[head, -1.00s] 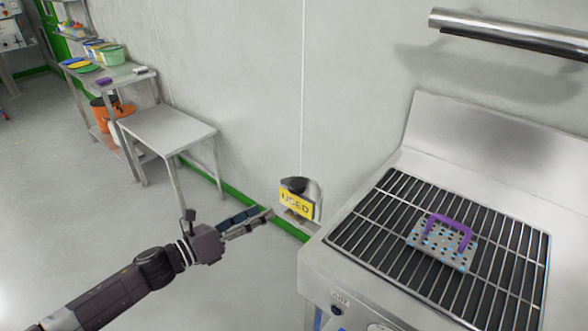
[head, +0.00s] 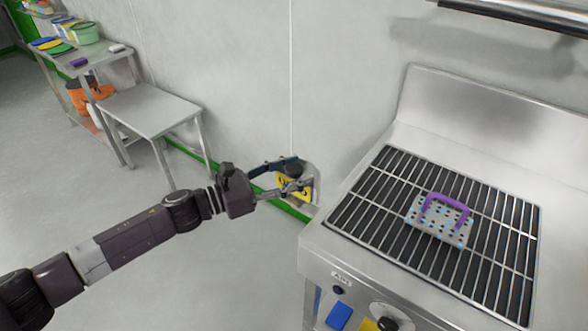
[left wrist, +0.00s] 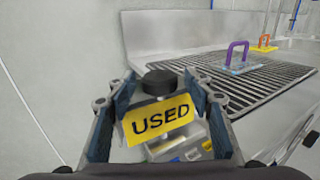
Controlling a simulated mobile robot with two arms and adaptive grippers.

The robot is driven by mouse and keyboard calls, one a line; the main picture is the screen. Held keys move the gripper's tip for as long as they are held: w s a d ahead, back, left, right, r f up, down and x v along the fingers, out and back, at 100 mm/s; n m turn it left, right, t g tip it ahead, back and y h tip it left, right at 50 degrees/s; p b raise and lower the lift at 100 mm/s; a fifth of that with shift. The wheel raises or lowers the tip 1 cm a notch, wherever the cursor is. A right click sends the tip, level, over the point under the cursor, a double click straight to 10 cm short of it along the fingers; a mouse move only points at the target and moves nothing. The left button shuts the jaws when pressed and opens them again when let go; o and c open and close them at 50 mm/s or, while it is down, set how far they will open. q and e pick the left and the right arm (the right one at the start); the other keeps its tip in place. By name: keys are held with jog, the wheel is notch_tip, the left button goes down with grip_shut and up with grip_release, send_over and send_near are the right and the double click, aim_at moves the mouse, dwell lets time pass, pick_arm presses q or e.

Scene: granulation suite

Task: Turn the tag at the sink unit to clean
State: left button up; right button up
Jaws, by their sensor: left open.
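The yellow tag (left wrist: 158,120) reads "USED" in the left wrist view and hangs below a dark round knob (left wrist: 159,82). In the head view the tag (head: 287,188) is partly hidden behind my left gripper (head: 293,172). My left gripper is open, and in the left wrist view its fingers (left wrist: 158,113) stand on either side of the tag and knob. I cannot tell whether either finger touches them. The sink unit (head: 318,240) is the steel unit with a slatted grate, just right of the tag. My right gripper is not in view.
A perforated plate with a purple handle (head: 440,218) lies on the grate (head: 375,215). A knob (head: 388,322) sits on the unit's front. A low steel table (head: 150,108) and a shelf with coloured lids stand at the left. Floor between is clear.

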pick_arm(q)
jog(key=c, duration=1.2)
jog(key=shift+o, duration=0.2)
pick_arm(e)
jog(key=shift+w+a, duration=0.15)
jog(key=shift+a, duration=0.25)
